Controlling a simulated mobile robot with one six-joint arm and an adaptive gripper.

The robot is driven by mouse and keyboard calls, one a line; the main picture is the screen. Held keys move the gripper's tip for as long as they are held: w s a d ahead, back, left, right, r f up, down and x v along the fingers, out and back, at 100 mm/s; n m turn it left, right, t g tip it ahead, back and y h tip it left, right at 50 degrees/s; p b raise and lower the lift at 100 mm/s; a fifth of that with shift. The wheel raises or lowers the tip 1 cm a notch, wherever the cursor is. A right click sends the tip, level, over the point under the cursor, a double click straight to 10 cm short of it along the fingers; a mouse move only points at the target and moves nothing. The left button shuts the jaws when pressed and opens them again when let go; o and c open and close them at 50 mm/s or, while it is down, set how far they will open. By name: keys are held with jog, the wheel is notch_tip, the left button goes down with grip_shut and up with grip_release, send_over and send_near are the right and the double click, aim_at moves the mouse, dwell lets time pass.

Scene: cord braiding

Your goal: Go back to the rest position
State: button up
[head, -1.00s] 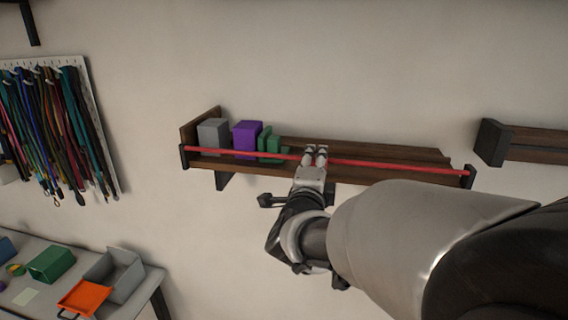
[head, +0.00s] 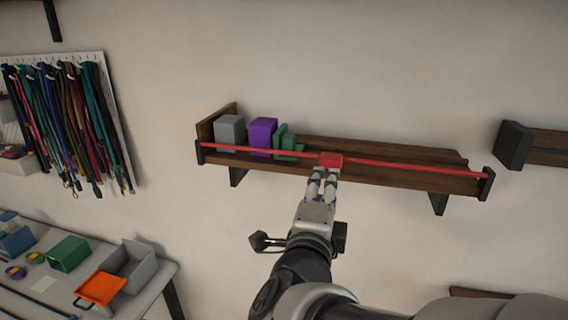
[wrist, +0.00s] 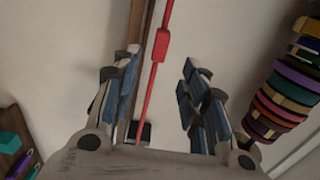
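My gripper (head: 324,174) is in front of the wall shelf, its fingertips just below a small red block (head: 331,160) on the red bar (head: 400,165). In the wrist view the two fingers of my gripper (wrist: 161,75) stand apart with nothing clasped between them. The red block (wrist: 163,45) and the red bar (wrist: 150,90) show beyond and between the fingers, and the block looks clear of the pads.
The wooden shelf (head: 380,178) holds a grey box (head: 229,132), a purple box (head: 262,136) and green pieces (head: 285,142) behind the bar. Cords (head: 65,125) hang at left above a table (head: 150,285) with bins. Another shelf (head: 545,146) is at right.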

jog(key=shift+f, duration=0.1)
jog(key=s+a+f+n+g+y+b, duration=0.2)
jog(key=s+a+f+n+y+b, duration=0.15)
jog(key=f+n+b, duration=0.45)
jog(key=s+a+f+n+g+y+b, duration=0.2)
jog(key=f+n+y+b, duration=0.3)
jog(key=f, duration=0.5)
jog(key=s+d+f+n+g+h+b, duration=0.1)
jog(key=s+d+f+n+g+b, duration=0.3)
jog(key=s+f, duration=0.5)
jog(key=s+d+f+n+g+h+b, duration=0.2)
jog(key=s+d+f+n+g+b, duration=0.2)
jog(key=s+f, duration=0.5)
jog(key=shift+s+d+f+n+g+b, duration=0.35)
jog(key=shift+d+f+b, duration=0.4)
jog(key=shift+b, duration=0.35)
